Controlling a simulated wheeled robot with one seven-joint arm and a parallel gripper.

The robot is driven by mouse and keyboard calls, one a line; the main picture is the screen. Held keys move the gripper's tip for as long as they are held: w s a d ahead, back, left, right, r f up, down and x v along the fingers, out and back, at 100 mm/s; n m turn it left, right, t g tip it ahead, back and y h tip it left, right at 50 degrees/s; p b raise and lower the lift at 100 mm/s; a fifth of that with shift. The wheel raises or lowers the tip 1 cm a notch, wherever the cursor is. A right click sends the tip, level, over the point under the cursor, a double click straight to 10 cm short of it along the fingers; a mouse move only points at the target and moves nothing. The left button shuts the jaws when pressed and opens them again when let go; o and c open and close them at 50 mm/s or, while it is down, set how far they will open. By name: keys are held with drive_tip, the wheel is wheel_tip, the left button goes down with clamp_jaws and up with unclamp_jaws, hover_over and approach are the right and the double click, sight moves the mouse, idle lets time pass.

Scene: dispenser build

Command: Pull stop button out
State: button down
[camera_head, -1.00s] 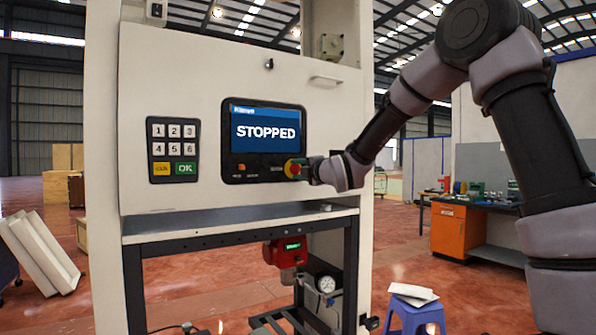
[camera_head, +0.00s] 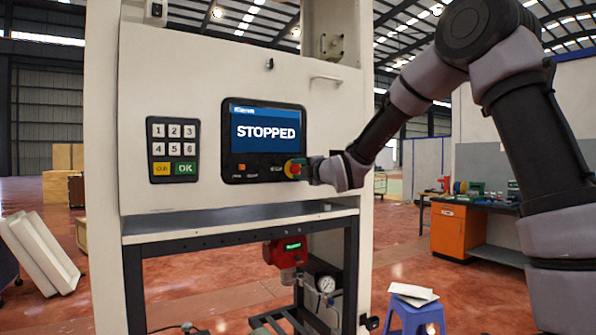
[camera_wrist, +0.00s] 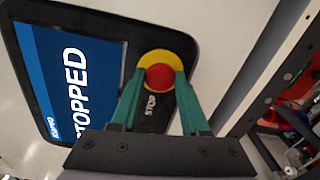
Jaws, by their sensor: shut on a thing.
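The stop button is a red knob on a yellow ring at the lower right of the black screen panel. It shows in the head view (camera_head: 293,169) and in the wrist view (camera_wrist: 160,77). My gripper, with green fingers, is at the button in the head view (camera_head: 305,166) and in the wrist view (camera_wrist: 160,85). Its fingers are shut on the red knob, one on each side. The screen (camera_head: 266,125) reads STOPPED. How far the knob stands out from the ring cannot be told.
A keypad (camera_head: 173,149) is left of the screen panel. A metal shelf ledge (camera_head: 230,217) juts out below the panel. A blue stool (camera_head: 412,315) stands on the floor at the lower right, and an orange cabinet (camera_head: 450,231) is behind it.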

drive_tip(key=shift+s+d, duration=0.3)
drive_tip(key=shift+s, duration=0.15)
drive_tip(key=shift+c, duration=2)
unclamp_jaws()
drive_tip(key=v, duration=1.1)
drive_tip(key=shift+w, duration=0.15)
